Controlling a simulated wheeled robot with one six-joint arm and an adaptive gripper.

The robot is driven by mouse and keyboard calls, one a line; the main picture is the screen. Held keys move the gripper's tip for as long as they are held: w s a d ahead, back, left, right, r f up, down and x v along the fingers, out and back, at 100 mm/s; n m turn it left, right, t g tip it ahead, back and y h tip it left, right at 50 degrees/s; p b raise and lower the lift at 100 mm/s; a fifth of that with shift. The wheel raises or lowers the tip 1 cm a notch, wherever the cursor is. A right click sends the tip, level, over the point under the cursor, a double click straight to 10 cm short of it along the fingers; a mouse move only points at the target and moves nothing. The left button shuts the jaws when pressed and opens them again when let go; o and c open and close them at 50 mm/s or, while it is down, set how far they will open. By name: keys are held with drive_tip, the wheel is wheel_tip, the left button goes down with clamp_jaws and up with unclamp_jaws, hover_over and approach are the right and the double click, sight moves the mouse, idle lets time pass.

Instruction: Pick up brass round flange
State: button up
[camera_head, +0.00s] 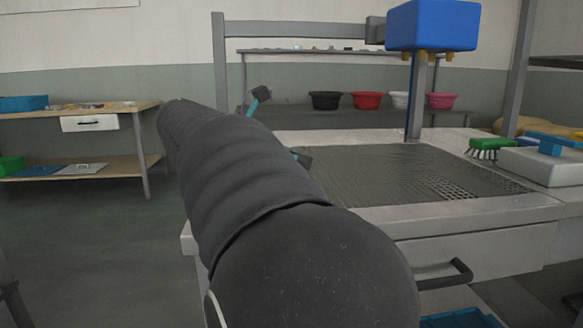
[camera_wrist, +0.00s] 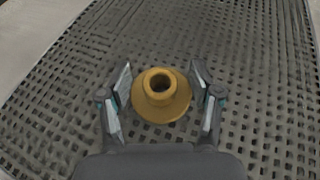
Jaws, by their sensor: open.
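The brass round flange (camera_wrist: 160,96) sits on a dark perforated mat (camera_wrist: 262,60) in the wrist view, with its hollow neck facing the camera. My gripper (camera_wrist: 162,88) is open, with one finger on each side of the flange. A small gap shows on the right; on the left the finger is very close to the flange, and I cannot tell if it touches. In the head view my dark arm hides the flange, and only parts of my gripper show past it.
The mat lies on a light worktop with a drawer (camera_head: 480,246). A green brush (camera_head: 490,150) and a grey box with a blue handle (camera_head: 545,165) stand at the right. A blue block (camera_head: 432,25) hangs above the back edge. Several coloured bowls stand behind.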

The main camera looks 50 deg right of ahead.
drive_tip(key=shift+c, duration=0.2)
clamp_jaws()
